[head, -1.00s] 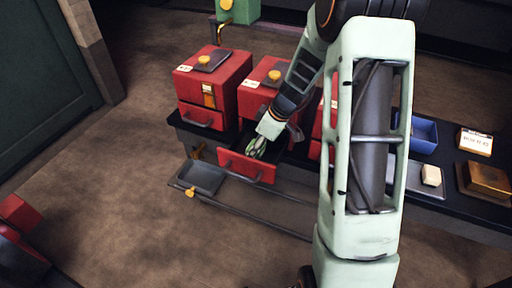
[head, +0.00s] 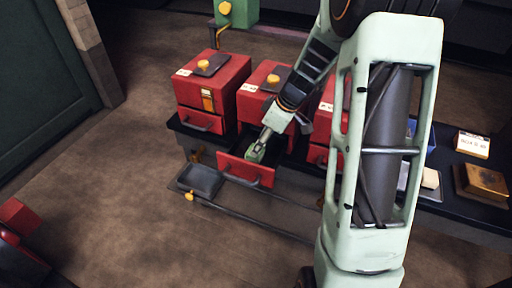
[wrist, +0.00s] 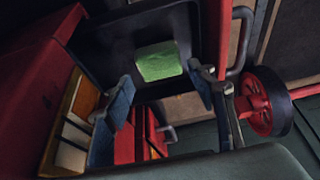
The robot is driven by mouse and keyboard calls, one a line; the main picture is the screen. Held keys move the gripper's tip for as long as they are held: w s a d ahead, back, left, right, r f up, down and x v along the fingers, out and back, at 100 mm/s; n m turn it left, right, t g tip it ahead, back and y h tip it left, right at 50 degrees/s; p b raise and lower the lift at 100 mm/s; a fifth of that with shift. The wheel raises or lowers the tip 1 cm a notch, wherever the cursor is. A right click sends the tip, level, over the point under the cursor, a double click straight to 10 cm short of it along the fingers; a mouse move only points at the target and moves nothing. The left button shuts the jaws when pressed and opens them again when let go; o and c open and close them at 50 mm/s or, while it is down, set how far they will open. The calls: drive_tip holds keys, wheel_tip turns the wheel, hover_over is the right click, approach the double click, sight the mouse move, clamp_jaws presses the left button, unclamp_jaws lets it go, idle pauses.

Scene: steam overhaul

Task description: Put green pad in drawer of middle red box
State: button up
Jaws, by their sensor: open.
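The middle red box (head: 262,98) stands between two other red boxes, with its drawer (head: 246,171) pulled out. My gripper (head: 256,151) reaches down into this open drawer from above. In the wrist view, the green pad (wrist: 158,62) lies on the drawer's dark floor, just beyond the fingertips. My gripper's fingers (wrist: 160,76) are spread apart, with a gap between the pad and each finger. In the head view I cannot make out the pad, as the gripper covers that part of the drawer.
The left red box (head: 212,90) has its drawer shut. The right red box (head: 322,125) is partly behind my arm. A grey tray (head: 201,180) sits low in front of the bench. A blue bin, a label card (head: 472,145) and a brass block (head: 484,181) are on the right.

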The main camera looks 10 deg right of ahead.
drive_tip(key=v, duration=0.6)
drive_tip(key=shift+r+p, duration=0.25)
drive_tip(key=shift+p, duration=0.1)
drive_tip(key=shift+s, duration=0.15)
